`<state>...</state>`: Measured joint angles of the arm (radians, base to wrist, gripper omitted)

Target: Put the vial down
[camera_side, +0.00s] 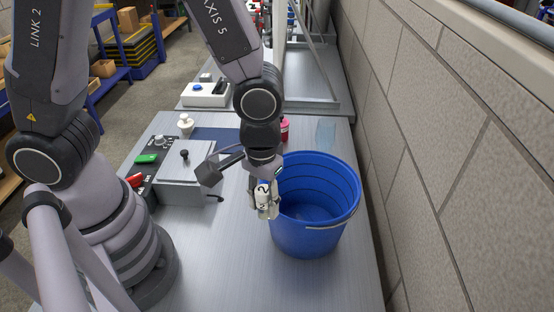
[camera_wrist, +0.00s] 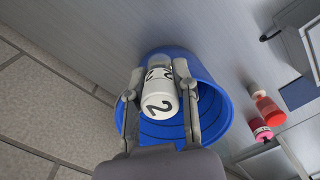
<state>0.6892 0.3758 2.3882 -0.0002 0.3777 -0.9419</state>
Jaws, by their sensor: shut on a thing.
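A white vial (camera_side: 264,194) with black markings is between the fingers of my gripper (camera_side: 264,204), which is shut on it. In the wrist view the vial (camera_wrist: 158,98) shows a black 2, and a finger of my gripper (camera_wrist: 158,80) lies on each side of it. A blue bucket (camera_side: 308,238) stands on the metal table. In the side view the vial is in front of the bucket's left rim. In the wrist view the bucket (camera_wrist: 218,108) lies behind the vial. I cannot tell the exact height of the vial above it.
A grey box with a lever (camera_side: 186,188) and green (camera_side: 147,158) and red (camera_side: 136,181) switches stand left of my gripper. A pink bottle (camera_side: 284,130), a white knobbed piece (camera_side: 185,123) and a dark blue mat (camera_side: 218,134) are farther back. A block wall (camera_side: 440,170) runs along the right.

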